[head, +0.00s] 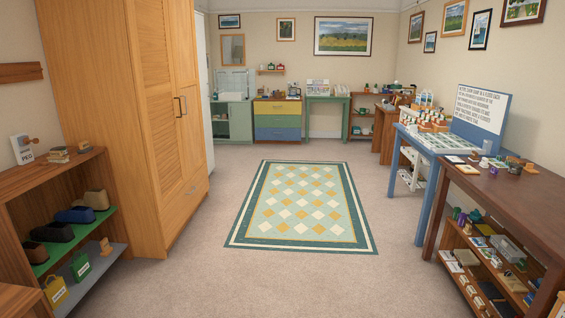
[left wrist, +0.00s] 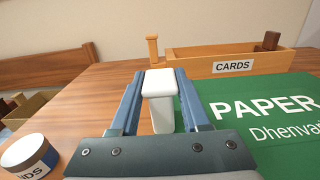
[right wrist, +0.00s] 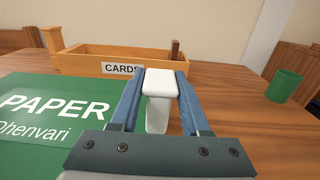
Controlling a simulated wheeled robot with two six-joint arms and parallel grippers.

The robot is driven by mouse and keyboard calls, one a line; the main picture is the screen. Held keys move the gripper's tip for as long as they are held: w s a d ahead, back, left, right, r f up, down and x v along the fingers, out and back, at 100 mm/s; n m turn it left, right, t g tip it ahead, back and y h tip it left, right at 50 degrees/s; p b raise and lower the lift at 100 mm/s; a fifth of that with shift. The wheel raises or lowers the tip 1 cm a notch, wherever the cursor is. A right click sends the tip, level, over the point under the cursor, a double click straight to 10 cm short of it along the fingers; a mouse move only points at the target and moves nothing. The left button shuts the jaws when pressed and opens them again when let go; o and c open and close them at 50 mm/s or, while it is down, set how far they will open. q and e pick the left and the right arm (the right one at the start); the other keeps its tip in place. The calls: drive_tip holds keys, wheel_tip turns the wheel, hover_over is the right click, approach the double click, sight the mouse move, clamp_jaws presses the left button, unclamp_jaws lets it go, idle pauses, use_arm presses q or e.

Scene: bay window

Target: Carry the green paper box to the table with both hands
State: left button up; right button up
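The green paper box (left wrist: 270,115) lies on a brown wooden tabletop (left wrist: 85,95), with white "PAPER" and "Dhenvari" lettering on its top. It also shows in the right wrist view (right wrist: 50,105). My left gripper (left wrist: 160,80) is at the box's left side, its blue fingers close against both sides of a white handle-like piece (left wrist: 159,84). My right gripper (right wrist: 160,80) is at the box's right side, its fingers likewise against a white piece (right wrist: 160,84). How these pieces join the box is hidden. The head view shows neither box nor grippers.
Behind the box stands a wooden tray labelled CARDS (left wrist: 190,62). A round tub (left wrist: 30,155) is left of it, a green cup (right wrist: 284,86) right. In the room, a rug (head: 303,205) lies on clear floor, between a wardrobe (head: 125,110) and a blue table (head: 425,150).

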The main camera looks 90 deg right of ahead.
use_arm(q)
drive_tip(key=shift+o, duration=1.2)
drive_tip(key=shift+f, duration=0.35)
use_arm(e)
drive_tip(key=shift+o, duration=1.2)
drive_tip(key=shift+f, duration=0.3)
use_arm(q)
drive_tip(key=shift+o, duration=0.8)
drive_tip(key=shift+r, duration=0.15)
use_arm(e)
drive_tip(key=shift+o, duration=0.8)
drive_tip(key=shift+r, duration=0.1)
use_arm(q)
drive_tip(key=o, duration=0.4)
use_arm(e)
drive_tip(key=o, duration=0.4)
use_arm(q)
drive_tip(key=shift+w, duration=0.1)
use_arm(e)
drive_tip(key=shift+w, duration=0.1)
use_arm(q)
drive_tip(key=c, duration=0.6)
drive_tip(key=shift+o, duration=0.2)
use_arm(e)
drive_tip(key=c, duration=0.6)
drive_tip(key=shift+o, duration=0.2)
